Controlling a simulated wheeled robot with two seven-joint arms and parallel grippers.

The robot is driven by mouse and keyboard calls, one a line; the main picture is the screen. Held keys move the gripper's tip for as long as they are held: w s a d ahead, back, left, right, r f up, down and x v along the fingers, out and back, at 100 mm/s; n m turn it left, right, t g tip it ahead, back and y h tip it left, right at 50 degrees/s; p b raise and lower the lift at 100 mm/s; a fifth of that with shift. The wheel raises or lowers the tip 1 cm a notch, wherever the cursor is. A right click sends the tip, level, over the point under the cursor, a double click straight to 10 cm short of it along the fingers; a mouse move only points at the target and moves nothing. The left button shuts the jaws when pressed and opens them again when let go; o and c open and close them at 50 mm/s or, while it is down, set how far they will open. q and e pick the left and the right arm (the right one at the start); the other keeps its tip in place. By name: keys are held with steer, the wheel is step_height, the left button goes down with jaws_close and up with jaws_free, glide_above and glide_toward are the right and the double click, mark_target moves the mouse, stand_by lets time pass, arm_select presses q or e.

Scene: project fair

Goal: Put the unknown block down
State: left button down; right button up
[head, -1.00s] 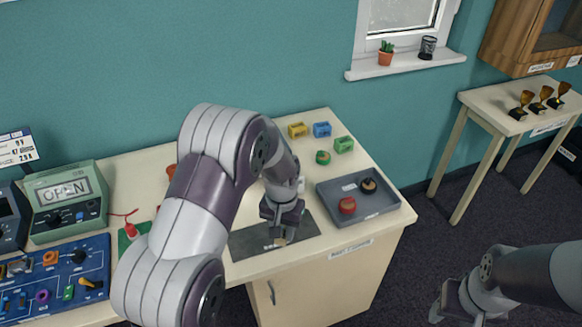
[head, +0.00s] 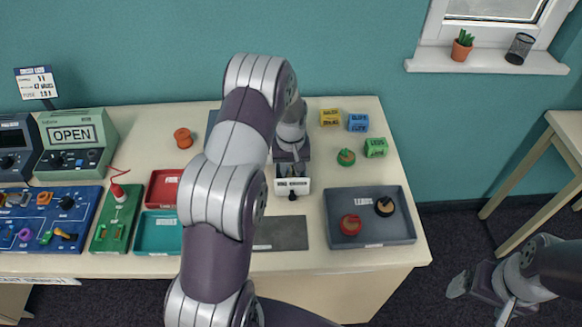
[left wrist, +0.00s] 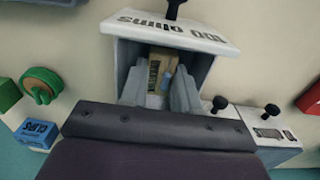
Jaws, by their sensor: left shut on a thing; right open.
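The unknown block (left wrist: 157,78) is a small tan block with a dark-lettered label and a bluish patch, seen in the left wrist view. My left gripper (left wrist: 158,92) is shut on it, one grey finger on each side. Block and fingertips are inside an open drawer whose white front (left wrist: 170,30) reads "100 ohms". I cannot tell whether the block touches the drawer floor. In the head view my left gripper (head: 291,154) is over the drawer, whose front (head: 293,187) shows; the block is hidden there. My right gripper (head: 476,284) is open and empty, off the table's right side.
A dark mat (head: 285,234) lies bare in front of the drawer. A grey tray (head: 372,230) at right holds a red and a black spool. Yellow, blue and green blocks and a green spool (head: 346,157) stand behind it. Red (head: 164,188) and teal trays lie left.

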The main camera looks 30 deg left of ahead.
arm_select(q)
steer(key=shift+w+f, duration=0.25)
steer(key=shift+f, duration=0.1)
steer(key=shift+s, duration=0.25)
steer(key=c, duration=1.1)
jaws_free()
steer(key=shift+w+f, duration=0.1)
